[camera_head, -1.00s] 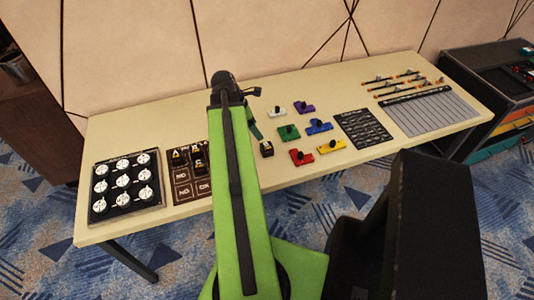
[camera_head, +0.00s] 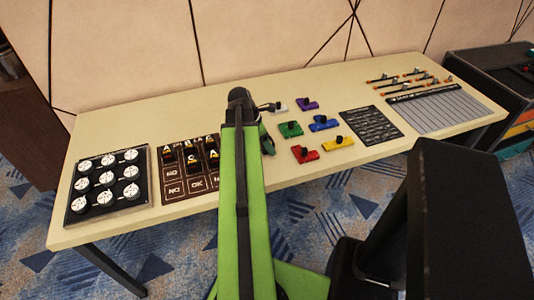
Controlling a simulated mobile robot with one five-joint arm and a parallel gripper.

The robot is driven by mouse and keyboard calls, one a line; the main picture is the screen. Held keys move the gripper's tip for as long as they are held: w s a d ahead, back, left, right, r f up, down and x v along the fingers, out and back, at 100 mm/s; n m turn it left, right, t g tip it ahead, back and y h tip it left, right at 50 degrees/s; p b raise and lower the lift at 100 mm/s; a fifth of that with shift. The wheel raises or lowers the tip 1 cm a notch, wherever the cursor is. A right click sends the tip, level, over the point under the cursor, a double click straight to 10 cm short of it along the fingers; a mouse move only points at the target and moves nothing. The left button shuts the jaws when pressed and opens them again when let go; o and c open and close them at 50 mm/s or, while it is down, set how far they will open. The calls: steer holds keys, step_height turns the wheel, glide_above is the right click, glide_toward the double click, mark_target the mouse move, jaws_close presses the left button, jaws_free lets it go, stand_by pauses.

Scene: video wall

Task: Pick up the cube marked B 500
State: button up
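My green arm reaches over the table. My gripper (camera_head: 267,138) is at its far end, low over the table middle, and mostly hidden by the arm. A small dark shape shows at its lower end; I cannot tell whether it is a finger or a cube. I cannot tell whether the gripper is open or holds anything. Several dark lettered cubes (camera_head: 193,156) stand on the brown board (camera_head: 171,189) left of my arm. Their markings are too small to read surely, so I cannot pick out the one marked B 500.
A black panel with white dials (camera_head: 107,186) lies at the table's left. Coloured blocks, such as the red one (camera_head: 305,154) and green one (camera_head: 291,129), lie right of my gripper. A dark mat (camera_head: 371,123) and a grey ruled board (camera_head: 437,108) lie further right.

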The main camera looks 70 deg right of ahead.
steer(key=c, duration=1.5)
steer(key=shift+r+p, duration=0.1)
steer(key=shift+p, duration=0.25)
